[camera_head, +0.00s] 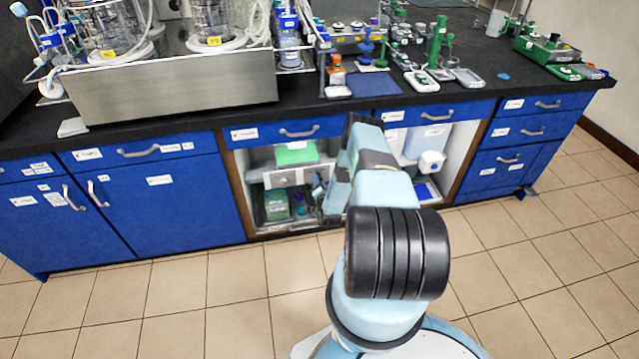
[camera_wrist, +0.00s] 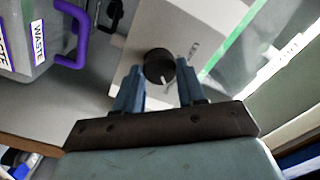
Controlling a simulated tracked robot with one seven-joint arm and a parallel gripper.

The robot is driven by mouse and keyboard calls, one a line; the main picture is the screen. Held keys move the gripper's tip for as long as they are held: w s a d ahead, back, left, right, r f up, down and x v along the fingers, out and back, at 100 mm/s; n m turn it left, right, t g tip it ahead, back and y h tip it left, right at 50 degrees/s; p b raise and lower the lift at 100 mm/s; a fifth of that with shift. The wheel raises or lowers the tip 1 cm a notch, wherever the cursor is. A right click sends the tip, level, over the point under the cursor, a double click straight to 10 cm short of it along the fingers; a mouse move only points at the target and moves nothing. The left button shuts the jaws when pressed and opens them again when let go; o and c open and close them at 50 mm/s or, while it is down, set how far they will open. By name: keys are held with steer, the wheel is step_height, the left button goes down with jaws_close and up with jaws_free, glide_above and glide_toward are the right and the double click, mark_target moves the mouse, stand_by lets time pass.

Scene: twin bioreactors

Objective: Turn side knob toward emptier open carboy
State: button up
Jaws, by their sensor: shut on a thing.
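In the wrist view a round black knob (camera_wrist: 157,64) sits on the face of a pale box (camera_wrist: 182,22). A short white mark on the knob points down and slightly right in the picture. My gripper (camera_wrist: 160,68) has its two blue fingers on either side of the knob, shut on it. A translucent container labelled WASTE (camera_wrist: 34,62), with a purple handle (camera_wrist: 74,40), is at the left. Its liquid level cannot be read. In the head view my arm hides the gripper and knob. A whitish carboy (camera_head: 425,140) stands in the right of the open cabinet.
The open cabinet under the black bench (camera_head: 330,108) also holds a green-topped box (camera_head: 297,152) and a bin with a green item (camera_head: 277,207). Blue closed doors (camera_head: 160,200) and drawers (camera_head: 515,130) flank it. The tiled floor in front is clear.

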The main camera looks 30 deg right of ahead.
steer(key=shift+s+d+f+m, duration=0.1)
steer(key=shift+s+d+m, duration=0.05)
steer(key=shift+d+m, duration=0.3)
steer(key=o, duration=0.7)
steer(key=shift+a, duration=0.1)
steer(key=o, duration=0.4)
steer(key=shift+a, duration=0.2)
steer(key=shift+c, duration=0.2)
steer(key=v, duration=1.3)
steer(key=shift+s, duration=0.3)
steer(key=shift+a, duration=0.1)
